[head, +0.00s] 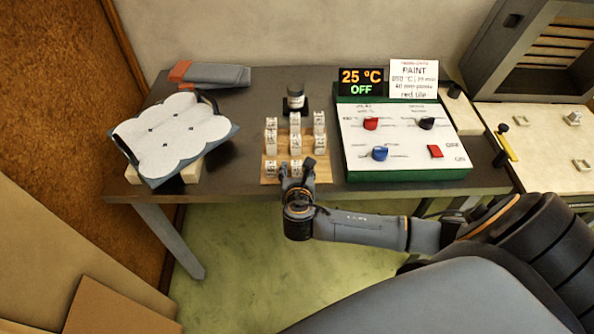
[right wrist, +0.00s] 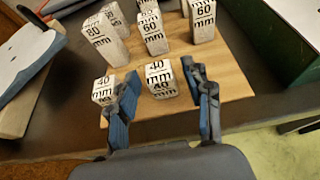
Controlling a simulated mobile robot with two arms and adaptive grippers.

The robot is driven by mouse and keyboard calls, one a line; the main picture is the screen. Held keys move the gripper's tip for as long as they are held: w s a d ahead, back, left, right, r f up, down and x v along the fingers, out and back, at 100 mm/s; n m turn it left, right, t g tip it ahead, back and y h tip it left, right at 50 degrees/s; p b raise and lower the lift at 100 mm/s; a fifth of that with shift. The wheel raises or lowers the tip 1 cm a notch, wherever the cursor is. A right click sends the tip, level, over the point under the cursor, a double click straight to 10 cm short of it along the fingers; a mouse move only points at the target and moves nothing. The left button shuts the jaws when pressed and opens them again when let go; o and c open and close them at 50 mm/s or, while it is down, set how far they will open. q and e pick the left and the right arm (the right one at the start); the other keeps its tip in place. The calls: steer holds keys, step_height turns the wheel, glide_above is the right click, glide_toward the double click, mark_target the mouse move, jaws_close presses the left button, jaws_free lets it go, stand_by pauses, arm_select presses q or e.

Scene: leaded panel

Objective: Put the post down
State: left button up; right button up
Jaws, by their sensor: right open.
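Several white posts with printed mm sizes stand upright on a wooden board (head: 325,173) on the dark table. My right gripper (head: 296,170) is at the near edge of the board. In the right wrist view its two fingers (right wrist: 163,98) are apart, one on each side of a short post marked 40 mm (right wrist: 160,80). That post stands on the board, and I see a gap at its sides. Another 40 mm post (right wrist: 104,90) stands just left of the left finger. Taller posts, such as one marked 60 mm (right wrist: 152,34), stand behind. My left gripper is not in view.
A control box (head: 400,140) with knobs and a display reading 25 °C OFF stands right of the board. A dark jar (head: 295,98) is behind the posts. A white lobed panel (head: 175,138) lies tilted at the left, with a grey and red tool (head: 212,75) behind it.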

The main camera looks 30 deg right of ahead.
steer(key=v, duration=1.2)
steer(key=s+d+f+m+g+y, duration=0.15)
steer(key=f+m, duration=0.25)
steer(key=f, duration=0.7)
steer(key=s+f+m+g+y, duration=0.1)
steer(key=s+f+m+g, duration=0.2)
steer(key=f, duration=0.7)
steer(key=s+d+f+m+g+y, duration=0.15)
steer(key=f+m, duration=0.25)
steer(key=f, duration=0.7)
steer(key=s+a+f+m+g+y, duration=0.1)
steer(key=s+f+m, duration=0.4)
steer(key=s, duration=0.4)
steer(key=s+a+f+m+g+y, duration=0.1)
steer(key=s+a+f+m+g, duration=0.1)
steer(key=s+f+m, duration=0.4)
steer(key=s+a+f+m+g+y, duration=0.1)
steer(key=s+f+m, duration=0.4)
steer(key=s, duration=0.8)
steer(key=shift+s+a+f+b, duration=0.2)
steer(key=shift+a+f+b, duration=0.05)
steer(key=shift+f+b, duration=0.1)
